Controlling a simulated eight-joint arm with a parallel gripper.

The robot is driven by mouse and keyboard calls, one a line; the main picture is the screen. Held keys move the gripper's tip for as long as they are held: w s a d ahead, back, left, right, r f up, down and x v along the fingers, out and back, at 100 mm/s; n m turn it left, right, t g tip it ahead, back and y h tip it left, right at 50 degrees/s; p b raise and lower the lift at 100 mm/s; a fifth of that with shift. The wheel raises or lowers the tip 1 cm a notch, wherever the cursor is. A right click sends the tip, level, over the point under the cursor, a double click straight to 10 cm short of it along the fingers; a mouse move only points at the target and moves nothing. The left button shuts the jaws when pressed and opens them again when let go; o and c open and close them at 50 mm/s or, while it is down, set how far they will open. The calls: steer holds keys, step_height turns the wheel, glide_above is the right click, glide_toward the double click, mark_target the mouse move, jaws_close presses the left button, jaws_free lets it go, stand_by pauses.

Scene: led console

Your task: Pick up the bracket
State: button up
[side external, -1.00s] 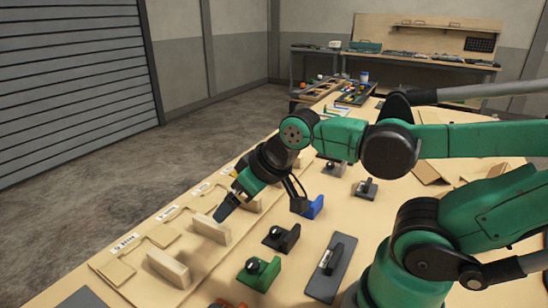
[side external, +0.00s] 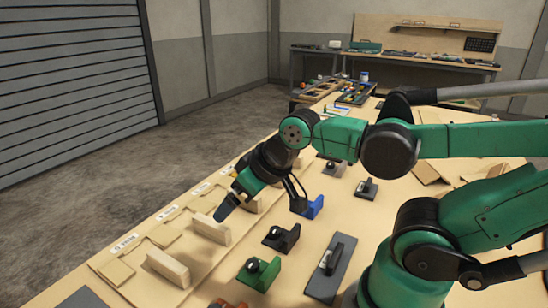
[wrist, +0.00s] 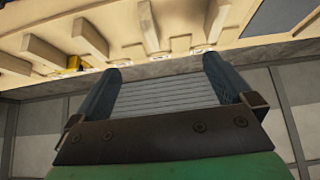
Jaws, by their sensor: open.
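Several L-shaped brackets with dark round knobs stand on the table: a green one (side external: 259,273), a black one (side external: 281,238), a blue one (side external: 314,206) and grey ones (side external: 367,188) farther back. I cannot tell which is the task's bracket. My gripper (side external: 222,213) is tilted down over the wooden blocks at the table's left edge, apart from the brackets. In the wrist view its two dark fingers (wrist: 162,66) are spread with nothing between them. A small yellow piece (wrist: 74,63) shows left of them, partly hidden.
Pale wooden blocks (side external: 168,268) and labelled flat plates (side external: 115,272) line the left edge. A long dark grey plate with a handle (side external: 331,269) lies at the front. A grey shutter (side external: 75,85) and open floor lie left. A workbench (side external: 400,60) stands behind.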

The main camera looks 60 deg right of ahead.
steer(key=g, duration=0.7)
glide_above(291, 232)
steer(key=f, duration=0.4)
steer(key=w+f, duration=0.1)
steer(key=f, duration=0.1)
steer(key=shift+a, duration=0.2)
steer(key=shift+s+d+f, duration=0.25)
steer(key=shift+s+f, duration=0.2)
steer(key=shift+f, duration=2.7)
steer(key=c, duration=1.2)
